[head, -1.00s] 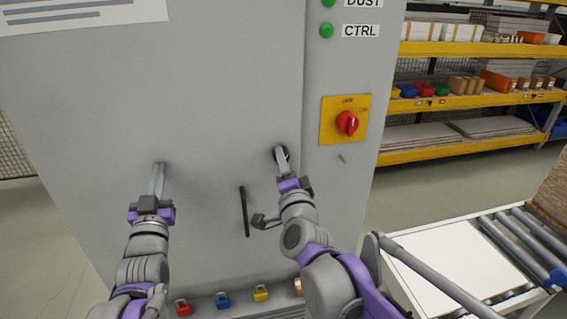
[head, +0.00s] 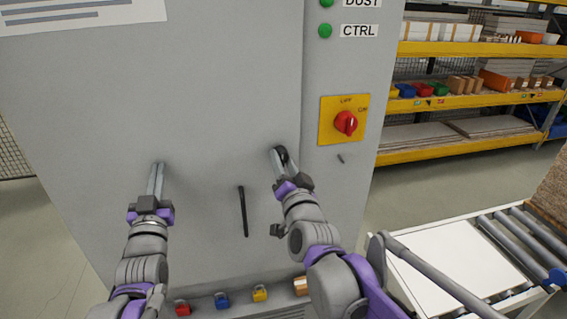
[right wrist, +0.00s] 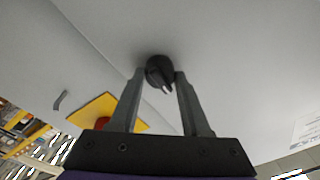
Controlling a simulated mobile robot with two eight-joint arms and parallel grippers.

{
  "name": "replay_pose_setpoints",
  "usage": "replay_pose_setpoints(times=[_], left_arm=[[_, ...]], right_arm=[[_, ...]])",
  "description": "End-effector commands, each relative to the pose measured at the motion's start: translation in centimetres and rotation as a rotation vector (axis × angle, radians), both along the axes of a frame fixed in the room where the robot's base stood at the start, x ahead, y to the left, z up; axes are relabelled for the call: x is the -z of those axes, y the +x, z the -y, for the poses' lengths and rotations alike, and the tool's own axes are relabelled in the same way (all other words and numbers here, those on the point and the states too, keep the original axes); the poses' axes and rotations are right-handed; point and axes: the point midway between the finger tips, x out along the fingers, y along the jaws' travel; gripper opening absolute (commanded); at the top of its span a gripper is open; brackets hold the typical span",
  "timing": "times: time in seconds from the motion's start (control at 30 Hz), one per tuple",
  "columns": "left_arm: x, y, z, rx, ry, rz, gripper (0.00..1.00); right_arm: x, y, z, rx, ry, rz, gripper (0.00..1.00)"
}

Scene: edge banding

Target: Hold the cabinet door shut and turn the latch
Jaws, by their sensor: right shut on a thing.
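The grey cabinet door (head: 215,100) looks closed, its right edge flush along the frame. My left gripper (head: 158,165) has its fingers together and its tips at the left part of the door. The black round latch (right wrist: 158,70) lies between the fingers of my right gripper (right wrist: 162,76), which is shut on it. In the head view the latch (head: 279,152) shows near the door's right edge, partly hidden by the fingers. A black vertical bar handle (head: 243,211) is on the door between the two arms.
A red rotary switch (head: 345,123) on a yellow plate sits right of the latch. Several coloured padlocks (head: 222,300) line the cabinet's bottom ledge. A roller conveyor (head: 515,245) stands at the right, with shelving (head: 470,105) behind.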

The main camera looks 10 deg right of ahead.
Motion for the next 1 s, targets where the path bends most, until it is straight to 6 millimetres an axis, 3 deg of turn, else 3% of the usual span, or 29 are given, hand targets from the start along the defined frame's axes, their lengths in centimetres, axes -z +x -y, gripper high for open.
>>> replay_pose_setpoints(times=[0.37, 0.4, 0.57, 0.87, 1.0], left_arm=[[-0.1, 0.1, 0.0, 0.000, 0.000, -0.002, 0.00], [-0.1, 0.1, 0.0, 0.000, 0.000, -0.002, 0.00], [-0.1, 0.1, 0.0, 0.000, 0.000, -0.001, 0.00], [-0.1, 0.1, 0.0, 0.000, 0.000, 0.001, 0.00], [-0.1, 0.1, 0.0, 0.000, 0.000, 0.001, 0.00]], right_arm=[[-0.4, 0.0, 0.1, 0.004, -0.006, 0.009, 0.00], [-0.4, 0.0, 0.1, 0.004, -0.006, 0.009, 0.50], [-0.3, 0.0, 0.0, 0.002, -0.005, 0.007, 0.77], [-0.1, -0.1, 0.0, 0.001, -0.004, 0.004, 0.77], [0.0, -1.1, 0.0, 0.001, -0.004, 0.004, 0.77]])
